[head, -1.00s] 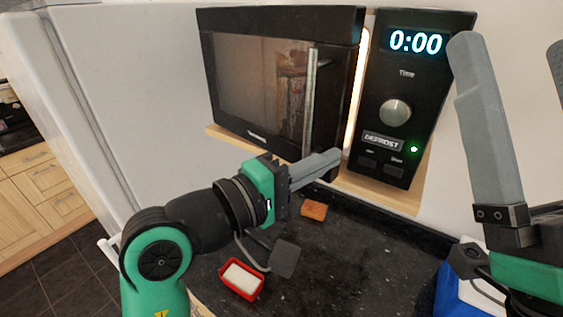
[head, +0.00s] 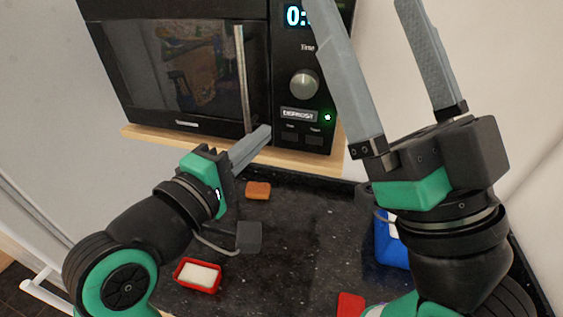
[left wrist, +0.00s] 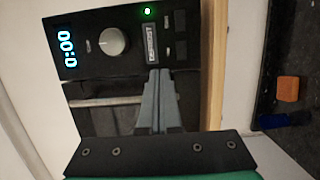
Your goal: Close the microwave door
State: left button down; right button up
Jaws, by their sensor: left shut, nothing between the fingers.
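The black microwave (head: 300,135) sits on a wooden shelf. Its door (head: 170,75), with a dark window and a vertical silver handle (head: 242,75), looks flush with the control panel, and no lit gap shows between them. My left gripper (head: 264,133) is shut and empty, its tips in front of the lower right door edge by the panel; contact cannot be told. The left wrist view shows its fingers (left wrist: 160,78) over the door-panel border, with the handle (left wrist: 105,102) at left. My right gripper (head: 362,12) is open and empty, its fingers hiding part of the display.
The wooden shelf (head: 150,136) juts out under the microwave. On the dark counter are an orange sponge (head: 258,190), a red tray with white contents (head: 198,275), a blue container (head: 386,240) and a red item (head: 350,303). The middle of the counter is clear.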

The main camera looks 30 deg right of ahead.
pick_arm(q)
jog(key=s+d+b, duration=0.1)
jog(key=s+b, duration=0.1)
jog(key=s, duration=0.9)
jog(key=shift+s, duration=0.25)
pick_arm(e)
jog(key=shift+s+a+f, duration=0.1)
jog(key=shift+a+f, duration=0.15)
jog(key=shift+f, duration=0.2)
jog(key=shift+s+a+f, duration=0.1)
jog(key=shift+a+f, duration=0.15)
jog(key=shift+f, duration=0.2)
pick_arm(q)
jog(key=shift+d, duration=0.1)
